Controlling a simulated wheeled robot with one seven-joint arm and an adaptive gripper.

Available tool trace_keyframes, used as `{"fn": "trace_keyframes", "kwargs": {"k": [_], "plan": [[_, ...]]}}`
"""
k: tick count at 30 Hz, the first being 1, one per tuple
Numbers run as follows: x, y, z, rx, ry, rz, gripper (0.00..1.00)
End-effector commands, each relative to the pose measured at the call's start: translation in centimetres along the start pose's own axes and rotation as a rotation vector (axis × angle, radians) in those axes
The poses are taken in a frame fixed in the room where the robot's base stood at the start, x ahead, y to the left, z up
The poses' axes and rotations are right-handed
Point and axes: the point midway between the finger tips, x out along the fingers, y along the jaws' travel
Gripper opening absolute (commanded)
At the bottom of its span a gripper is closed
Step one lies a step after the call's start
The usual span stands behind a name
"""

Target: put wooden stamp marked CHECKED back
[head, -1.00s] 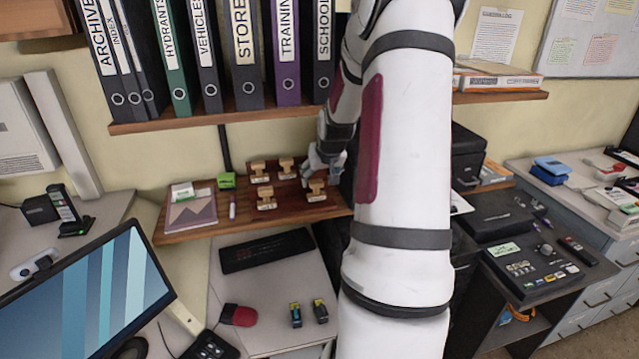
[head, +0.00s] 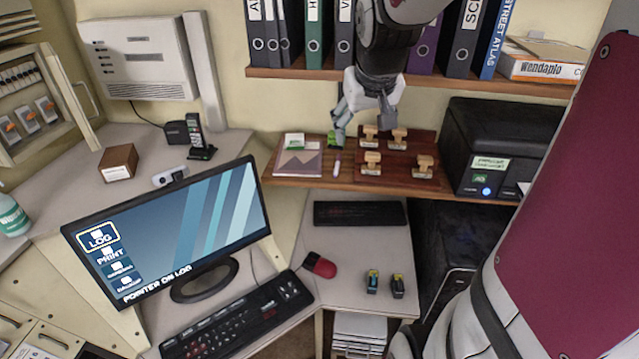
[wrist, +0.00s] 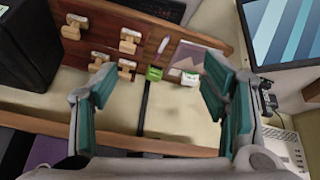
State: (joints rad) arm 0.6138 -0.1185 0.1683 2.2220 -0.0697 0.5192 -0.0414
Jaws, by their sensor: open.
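Several wooden stamps with pale labels stand on a dark red-brown board (head: 398,160) on the lower wooden shelf. In the head view, one stamp (head: 371,162) is at the front left, another (head: 424,166) at the front right, and two are behind. Their labels are too small to read, so I cannot tell which says CHECKED. In the wrist view the stamps (wrist: 130,40) are at the upper left, outside my fingers. My gripper (head: 364,116) is open and empty, above and in front of the wall behind the shelf. Its spread fingers also show in the wrist view (wrist: 158,66).
Left of the board are a purple-grey booklet (head: 298,160), a marker (head: 337,166) and a green object (wrist: 154,73). A black printer (head: 500,140) stands on the right.

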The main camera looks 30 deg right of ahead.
Motion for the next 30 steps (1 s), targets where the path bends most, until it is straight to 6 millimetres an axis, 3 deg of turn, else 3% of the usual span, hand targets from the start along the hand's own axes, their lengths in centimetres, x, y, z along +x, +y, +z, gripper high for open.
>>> {"fn": "trace_keyframes", "kwargs": {"k": [1,6,12,19,30], "plan": [[-2.1,-2.0,0.9,-0.035,0.01,-0.016,0.68],[-7.6,-6.8,5.5,-0.12,0.013,-0.082,0.68],[-12.5,-10.2,11.8,-0.213,0.012,-0.18,0.68],[-14.7,-11.4,16.3,-0.273,0.001,-0.257,0.68],[-14.9,-11.5,16.9,-0.281,-0.002,-0.267,0.68]]}}
